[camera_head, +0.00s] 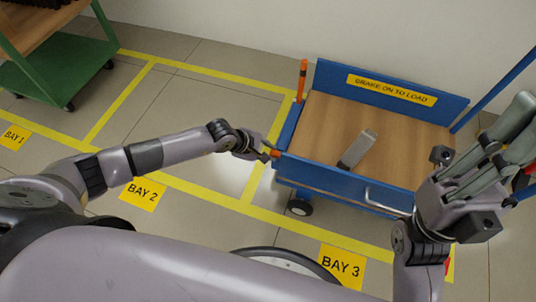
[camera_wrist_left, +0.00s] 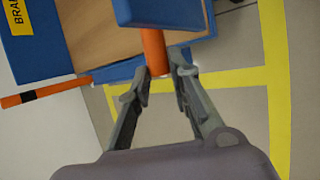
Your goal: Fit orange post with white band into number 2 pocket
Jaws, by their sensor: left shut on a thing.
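My left gripper (camera_head: 268,150) is at the front left corner of the blue cart (camera_head: 330,178). It is shut on an orange post (camera_head: 276,153), whose short visible part is at that corner. In the left wrist view, the post (camera_wrist_left: 155,50) stands between the gripper's fingertips (camera_wrist_left: 158,78), and a blue block hides its other end. I cannot make out a white band or a pocket number. Another orange post (camera_head: 302,80), with a black band, stands upright at the cart's back left corner. My right gripper (camera_head: 490,160) is raised at the right; its finger opening is unclear.
A blue handle bar (camera_head: 498,85) rises at the right. A green trolley (camera_head: 65,68) stands at the far left. Yellow tape marks floor bays; the BAY 2 floor is clear.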

